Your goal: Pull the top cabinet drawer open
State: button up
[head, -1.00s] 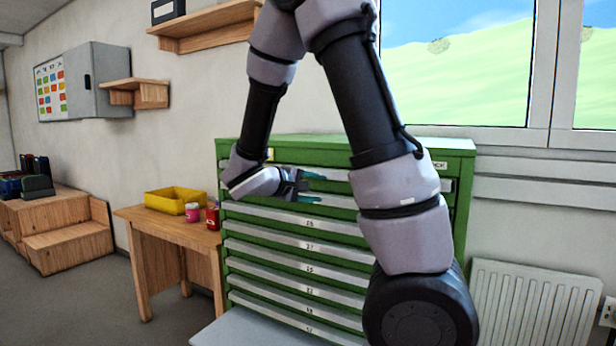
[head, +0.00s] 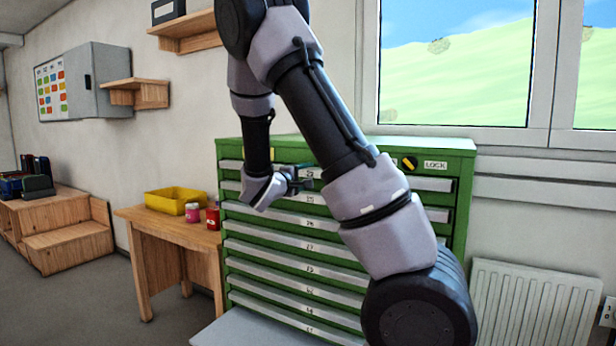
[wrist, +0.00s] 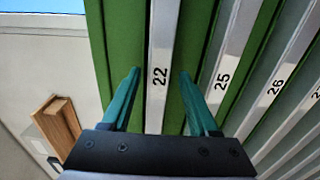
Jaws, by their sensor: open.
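The green drawer cabinet (head: 455,150) stands below the window with its drawers looking shut. The top drawer's pale handle strip (head: 435,184) is partly hidden by my arm. In the wrist view the strip marked 22 (wrist: 160,90) is the one nearest the cabinet's top edge. My gripper (wrist: 160,76) is open, with one teal finger on each side of that strip; I cannot tell whether the fingers touch it.
A black and yellow lock knob (head: 409,163) sits on the cabinet's upper right. A wooden table (head: 160,225) at the left holds a yellow bin (head: 175,201), a pink jar (head: 192,212) and a red jar (head: 213,215). A radiator (head: 530,305) stands at the right.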

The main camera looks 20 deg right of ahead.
jog(key=shift+w+d, duration=0.2)
jog(key=shift+d, duration=0.05)
grip_shut()
jog(key=shift+s, duration=0.1)
jog(key=shift+s+f, duration=0.1)
jog(key=shift+f, duration=0.1)
dwell(1.1)
